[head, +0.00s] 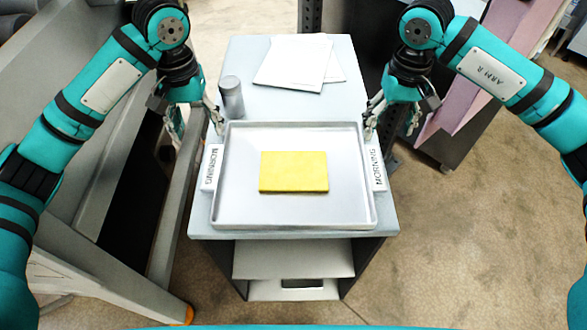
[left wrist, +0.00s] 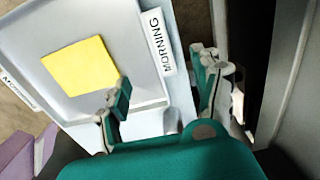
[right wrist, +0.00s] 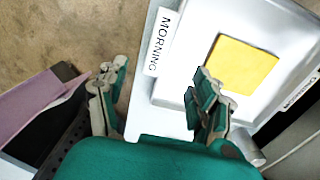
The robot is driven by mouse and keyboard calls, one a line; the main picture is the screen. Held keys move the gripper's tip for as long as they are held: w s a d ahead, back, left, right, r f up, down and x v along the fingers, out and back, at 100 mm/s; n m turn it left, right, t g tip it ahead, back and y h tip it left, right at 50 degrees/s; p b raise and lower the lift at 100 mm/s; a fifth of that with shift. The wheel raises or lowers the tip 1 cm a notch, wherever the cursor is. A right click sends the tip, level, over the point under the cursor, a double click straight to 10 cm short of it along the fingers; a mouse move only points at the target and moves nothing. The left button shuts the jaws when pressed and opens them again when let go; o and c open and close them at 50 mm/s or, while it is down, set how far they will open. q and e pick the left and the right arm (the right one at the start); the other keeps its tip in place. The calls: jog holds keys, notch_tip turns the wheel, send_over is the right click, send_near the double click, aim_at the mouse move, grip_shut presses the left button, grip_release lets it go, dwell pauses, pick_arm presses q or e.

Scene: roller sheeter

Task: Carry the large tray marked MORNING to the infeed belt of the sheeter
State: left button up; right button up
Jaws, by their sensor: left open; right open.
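The large tray (head: 235,200) is silver and shallow and lies flat on a small grey stand. White tabs reading MORNING sit on its left (head: 212,167) and right (head: 376,168) sides. A flat yellow slab (head: 293,172) lies in it. My left gripper (head: 195,122) is open and empty near the tray's far left corner; in the left wrist view the left tab (left wrist: 158,42) lies ahead of its spread fingers. My right gripper (head: 391,122) is open and empty near the far right corner; in the right wrist view the right tab (right wrist: 162,42) lies ahead of its fingers.
A grey cylinder (head: 231,97) stands behind the tray's far left corner, close to my left gripper. White papers (head: 295,62) lie at the stand's back. A grey machine frame (head: 70,220) is at left. A dark unit with pink panels (head: 480,85) is behind right. Floor at right is clear.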

aim_at(213, 165)
pick_arm(q)
notch_tip(213, 165, down, 13)
jog(key=shift+f, duration=0.2)
pick_arm(e)
notch_tip(213, 165, down, 14)
jog(key=shift+r, duration=0.25)
pick_arm(q)
jog(key=shift+c, duration=0.2)
pick_arm(e)
jog(key=shift+c, duration=0.2)
pick_arm(q)
grip_shut()
pick_arm(e)
grip_shut()
pick_arm(q)
jog(key=shift+r, duration=0.1)
pick_arm(e)
jog(key=shift+r, duration=0.1)
